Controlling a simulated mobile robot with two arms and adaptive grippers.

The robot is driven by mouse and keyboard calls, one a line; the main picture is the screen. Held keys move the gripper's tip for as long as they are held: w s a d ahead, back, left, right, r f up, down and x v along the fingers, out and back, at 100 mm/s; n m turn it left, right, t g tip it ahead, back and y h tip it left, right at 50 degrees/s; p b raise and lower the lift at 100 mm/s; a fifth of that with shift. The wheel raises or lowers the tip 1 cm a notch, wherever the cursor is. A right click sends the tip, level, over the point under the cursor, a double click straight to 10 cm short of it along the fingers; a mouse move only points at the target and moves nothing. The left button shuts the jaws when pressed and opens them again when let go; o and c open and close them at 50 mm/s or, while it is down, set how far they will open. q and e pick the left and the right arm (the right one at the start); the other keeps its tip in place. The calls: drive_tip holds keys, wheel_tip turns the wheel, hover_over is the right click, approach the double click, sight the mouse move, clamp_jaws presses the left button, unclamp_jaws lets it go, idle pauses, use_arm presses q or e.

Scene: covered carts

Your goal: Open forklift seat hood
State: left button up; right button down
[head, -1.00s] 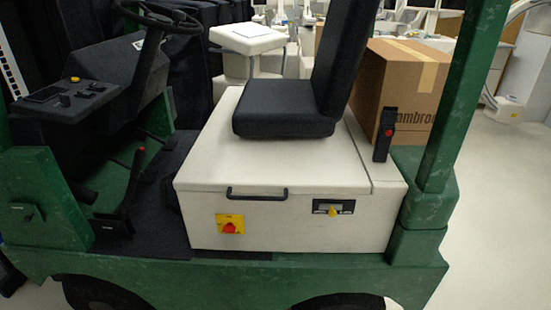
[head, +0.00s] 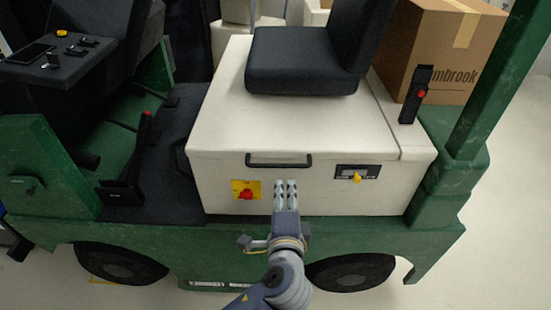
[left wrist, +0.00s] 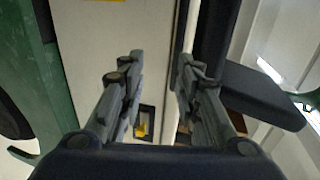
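The white seat hood (head: 290,110) of the green forklift is down flat, with the black seat (head: 305,65) on it. A black bar handle (head: 279,163) is on the upper front edge of the hood. My left gripper (head: 286,184) is in front of the hood's front face, pointing up, with its tips just below the handle in the picture. I cannot tell how far apart they are in depth. In the left wrist view the two fingers (left wrist: 158,70) stand apart with nothing held between them. The hood front (left wrist: 85,60) also shows there. My right gripper is out of view.
A red switch on a yellow plate (head: 246,190) and a panel with a yellow key (head: 357,175) flank the gripper. A black lever with a red button (head: 415,95) and a cardboard box (head: 440,50) stand at the right. A green post (head: 500,75) rises there.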

sight(285, 167)
use_arm(q)
drive_tip(key=w, duration=1)
drive_tip(key=shift+w+r+p, duration=0.1)
drive_tip(key=shift+p, duration=0.3)
clamp_jaws()
